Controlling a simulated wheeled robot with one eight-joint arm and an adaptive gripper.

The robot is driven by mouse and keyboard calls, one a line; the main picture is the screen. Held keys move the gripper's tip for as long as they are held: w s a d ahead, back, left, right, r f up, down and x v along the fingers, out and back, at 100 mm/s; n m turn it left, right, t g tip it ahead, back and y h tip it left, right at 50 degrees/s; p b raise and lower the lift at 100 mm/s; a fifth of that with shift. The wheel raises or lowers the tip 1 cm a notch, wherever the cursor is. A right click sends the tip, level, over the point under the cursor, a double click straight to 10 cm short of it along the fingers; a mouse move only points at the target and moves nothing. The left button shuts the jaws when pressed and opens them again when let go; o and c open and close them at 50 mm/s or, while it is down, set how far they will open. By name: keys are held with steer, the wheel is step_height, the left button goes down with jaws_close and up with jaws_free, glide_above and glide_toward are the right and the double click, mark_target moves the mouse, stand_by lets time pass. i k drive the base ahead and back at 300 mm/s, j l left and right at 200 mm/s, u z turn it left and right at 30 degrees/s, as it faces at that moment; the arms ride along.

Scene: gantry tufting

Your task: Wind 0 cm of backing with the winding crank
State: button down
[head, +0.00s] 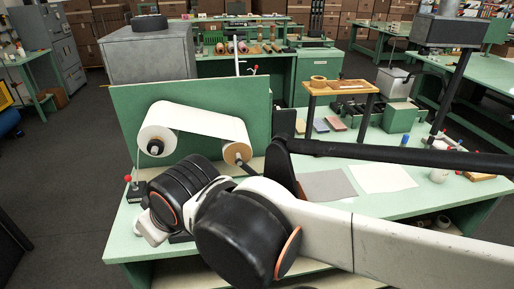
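A cream sheet of backing (205,122) stretches between a thick roll (157,128) on the left and a smaller roll (237,152) on the right. Both rolls sit in front of a green upright panel (190,92) on the green bench. The left roll has a dark hub with a pale knob beside it. A short dark bar shows beside the right roll; I cannot tell whether it is the winding crank. My arm crosses the foreground, its wrist below the rolls. My gripper's fingers are hidden behind the arm.
A small black block with a red-knobbed lever (128,180) stands at the bench's left. A grey sheet (326,185) and a cream sheet (382,178) lie to the right. A wooden tray stand (337,86) is behind them. Open floor lies left of the bench.

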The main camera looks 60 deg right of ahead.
mark_target(239, 153)
steer(key=k+l, duration=0.15)
steer(key=l, duration=0.25)
steer(key=k+l, duration=0.2)
steer(key=l, duration=0.15)
steer(key=k+l, duration=0.15)
steer(key=l, duration=0.25)
steer(key=k+l, duration=0.2)
steer(key=l, duration=0.2)
steer(key=k+l, duration=0.15)
steer(key=l, duration=0.2)
steer(key=k+l, duration=0.2)
steer(key=l, duration=0.2)
steer(key=k+l+z, duration=0.25)
steer(key=k, duration=0.25)
